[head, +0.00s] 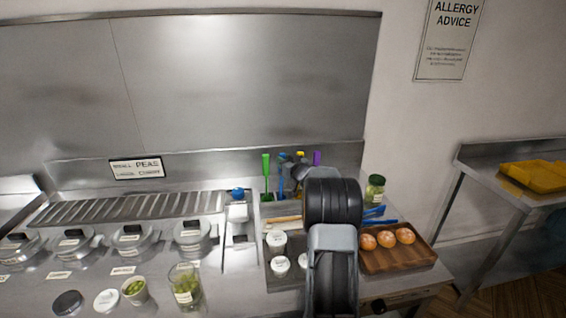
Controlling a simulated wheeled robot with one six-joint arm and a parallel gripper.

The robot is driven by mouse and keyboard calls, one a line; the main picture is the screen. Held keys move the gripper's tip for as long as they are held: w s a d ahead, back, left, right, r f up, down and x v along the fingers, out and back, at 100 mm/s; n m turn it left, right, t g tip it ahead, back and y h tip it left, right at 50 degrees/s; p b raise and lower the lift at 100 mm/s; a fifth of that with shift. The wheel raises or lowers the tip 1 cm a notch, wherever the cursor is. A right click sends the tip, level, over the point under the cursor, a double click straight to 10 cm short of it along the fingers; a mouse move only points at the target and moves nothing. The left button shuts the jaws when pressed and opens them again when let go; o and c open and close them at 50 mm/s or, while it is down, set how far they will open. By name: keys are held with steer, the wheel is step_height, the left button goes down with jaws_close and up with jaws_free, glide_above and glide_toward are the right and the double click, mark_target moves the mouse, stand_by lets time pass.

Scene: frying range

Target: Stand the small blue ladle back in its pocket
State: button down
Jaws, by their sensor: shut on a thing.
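A blue-handled utensil (281,162), which looks like the small blue ladle, stands roughly upright at the back of the counter, close left of my gripper. My gripper (297,168) is small and dark here and partly hidden behind my own arm. It is shut on the ladle, though the contact itself is not clear. A green-handled utensil (266,163) stands to its left. A yellow one (300,155) and a purple one (317,158) stand to its right. The pockets and the ladle's lower end are too small or hidden to make out.
Lidded pots (132,237) line the counter at left. White-lidded tubs (277,240) stand left of my arm. A wooden tray (400,258) with brown round items, blue tongs (375,213) and a green jar (375,188) are at right. A steel wall closes the back.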

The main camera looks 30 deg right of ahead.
steer(key=shift+f, duration=0.15)
steer(key=c, duration=0.9)
jaws_free()
steer(key=shift+o, duration=0.2)
